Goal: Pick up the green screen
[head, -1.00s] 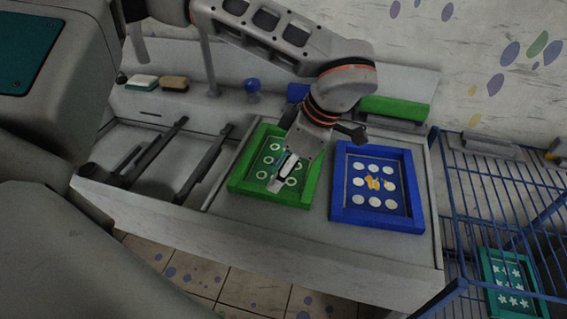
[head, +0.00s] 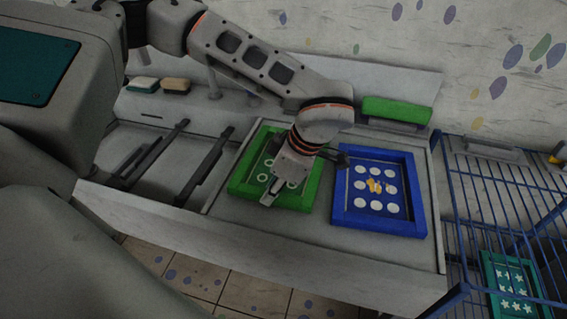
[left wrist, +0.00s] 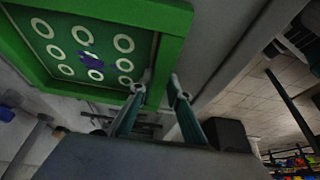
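The green screen (head: 306,193), a green frame with white rings on its dark panel, lies on the grey counter left of the blue screen. My left gripper (head: 270,198) is over its near rim and hides part of the panel. In the left wrist view the green screen (left wrist: 174,20) fills the upper left, with a purple mark on the middle of its panel. There, the two fingers of the left gripper (left wrist: 161,82) are apart, one on each side of the frame's rim. I cannot tell whether they touch it. My right gripper is not in view.
A blue screen (head: 419,205) with white dots and a yellow mark lies close by on the right. A green block (head: 396,109) stands behind it. A blue wire rack (head: 480,225) at the right holds a teal screen (head: 491,277). Sponges (head: 176,86) sit at the back left.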

